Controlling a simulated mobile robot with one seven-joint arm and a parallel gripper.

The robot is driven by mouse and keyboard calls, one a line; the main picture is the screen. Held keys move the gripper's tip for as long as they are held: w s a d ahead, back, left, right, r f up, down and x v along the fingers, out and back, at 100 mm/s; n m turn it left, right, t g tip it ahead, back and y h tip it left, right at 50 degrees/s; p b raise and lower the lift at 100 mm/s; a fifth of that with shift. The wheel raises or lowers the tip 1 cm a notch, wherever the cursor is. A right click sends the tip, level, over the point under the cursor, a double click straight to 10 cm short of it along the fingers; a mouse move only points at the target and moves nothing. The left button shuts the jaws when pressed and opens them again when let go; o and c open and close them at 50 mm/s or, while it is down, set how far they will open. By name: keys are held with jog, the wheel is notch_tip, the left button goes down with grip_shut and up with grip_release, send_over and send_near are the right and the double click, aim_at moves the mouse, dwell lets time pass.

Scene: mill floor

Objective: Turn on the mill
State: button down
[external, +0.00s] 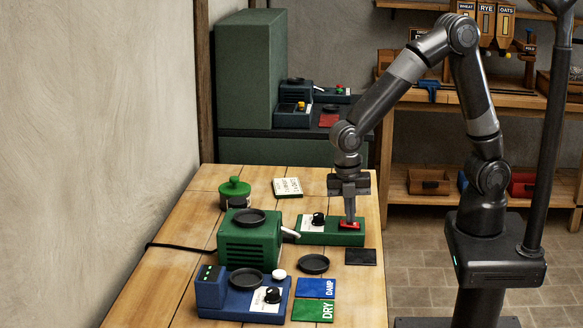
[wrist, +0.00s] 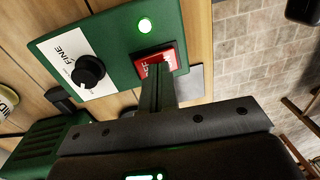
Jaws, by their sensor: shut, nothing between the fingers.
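The green mill (external: 250,243) with a black dish on top stands on the wooden bench. Its green control panel (external: 312,236) lies beside it, to the right. In the wrist view, the panel (wrist: 110,45) carries a black knob (wrist: 88,71), a white label reading FINE, a red rocker switch (wrist: 178,52) and a lit green lamp (wrist: 145,25). My gripper (external: 350,223) points down with its fingers shut and empty, the tips at the red switch. In the wrist view, the fingertips (wrist: 158,70) cover part of the switch, so its tilt cannot be told.
A blue device (external: 235,300) with a knob stands at the front, beside DAMP (external: 316,288) and DRY (external: 312,311) cards. A black dish (external: 314,264) and dark plate (external: 361,257) lie near the panel. A green jar (external: 235,192) and a note card (external: 288,187) are behind.

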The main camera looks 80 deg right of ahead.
aim_at(357, 224)
notch_tip(357, 224, up, 14)
jog(key=s, duration=0.2)
dwell(0.4)
jog(key=s+d+r+m+t, duration=0.4)
jog(key=s+d+m+t, duration=0.2)
jog(key=s+d+m, duration=0.8)
jog(key=d+m, duration=0.2)
jog(key=m, duration=0.2)
jog(key=shift+r+t, duration=0.2)
jog(key=shift+t, duration=0.1)
jog(key=c, duration=2.2)
grip_release()
jog(key=shift+s, duration=0.1)
